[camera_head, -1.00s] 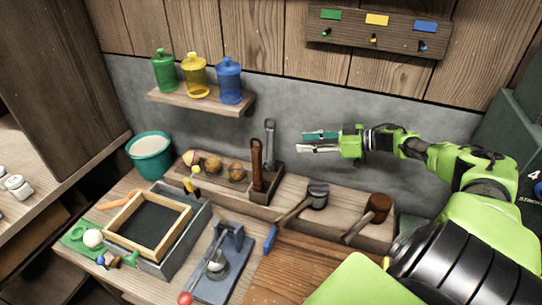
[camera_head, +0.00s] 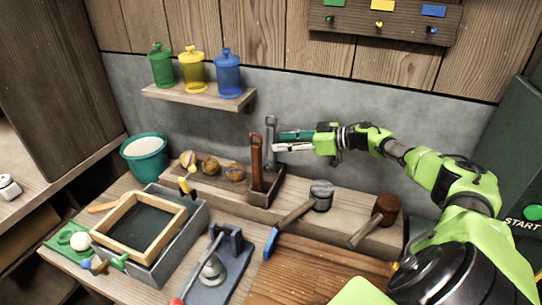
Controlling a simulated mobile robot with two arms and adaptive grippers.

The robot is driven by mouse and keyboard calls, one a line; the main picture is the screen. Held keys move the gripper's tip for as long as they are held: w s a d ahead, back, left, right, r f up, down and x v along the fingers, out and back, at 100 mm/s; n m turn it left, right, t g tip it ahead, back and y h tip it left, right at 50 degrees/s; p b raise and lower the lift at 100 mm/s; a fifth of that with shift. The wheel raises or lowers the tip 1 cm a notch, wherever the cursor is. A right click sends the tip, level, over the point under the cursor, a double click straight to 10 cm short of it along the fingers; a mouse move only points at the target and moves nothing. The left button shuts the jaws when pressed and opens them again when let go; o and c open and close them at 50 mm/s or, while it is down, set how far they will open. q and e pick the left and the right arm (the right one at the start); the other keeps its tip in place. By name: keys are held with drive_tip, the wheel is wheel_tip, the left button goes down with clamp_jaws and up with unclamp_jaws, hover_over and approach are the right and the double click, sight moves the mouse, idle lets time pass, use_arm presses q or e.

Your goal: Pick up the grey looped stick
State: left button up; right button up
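The grey looped stick (camera_head: 270,138) stands upright in a small wooden holder (camera_head: 264,197), beside a brown stick (camera_head: 256,162) to its left. My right gripper (camera_head: 283,142) comes in from the right, level with the upper part of the grey stick. Its two fingers are apart, one teal and one pale, and their tips are at or very near the stick's right side. I cannot tell whether they touch it. The gripper is open. My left gripper is not in view.
Two mallets (camera_head: 321,192) (camera_head: 386,208) lie right of the holder. Round brown items (camera_head: 210,165) sit to its left. A shelf with coloured jars (camera_head: 203,94) is above left. A wooden frame box (camera_head: 139,226) and a metal press (camera_head: 214,272) stand in front.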

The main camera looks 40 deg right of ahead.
sight(271, 143)
drive_tip(key=b+x, duration=0.3)
drive_tip(key=x, duration=0.2)
drive_tip(key=shift+d+f, duration=0.1)
drive_tip(key=shift+f, duration=0.1)
clamp_jaws()
